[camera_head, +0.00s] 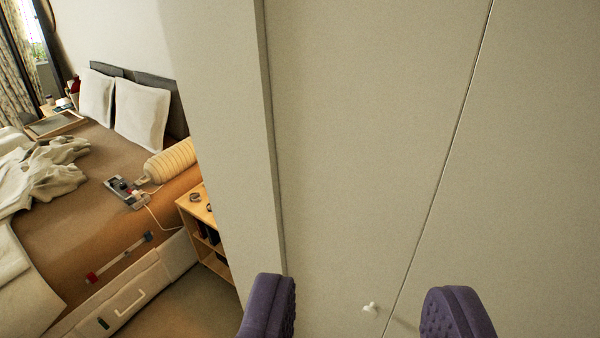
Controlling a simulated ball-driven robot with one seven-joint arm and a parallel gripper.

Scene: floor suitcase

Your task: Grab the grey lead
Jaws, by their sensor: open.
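My gripper (362,312) shows at the bottom of the view as two purple padded fingers, wide apart with nothing between them. It faces a plain pale cupboard front, far from the bed. I cannot make out a grey lead for certain. On the bed (85,190) at the left, a grey and white block (126,192) with small items on it lies beside a ribbed cream bolster (171,160). A thin pale cord (158,217) runs from there over the bed's side. A thin strip with a red end (93,278) and a greyish end lies along the bed's near edge.
A pale cupboard front (370,130) with a white knob (370,309) fills the middle and right. A wooden shelf unit (212,240) stands between bed and wall edge. A patch of brown floor (195,305) is clear. Pillows (141,118) and rumpled cloth (40,170) lie on the bed.

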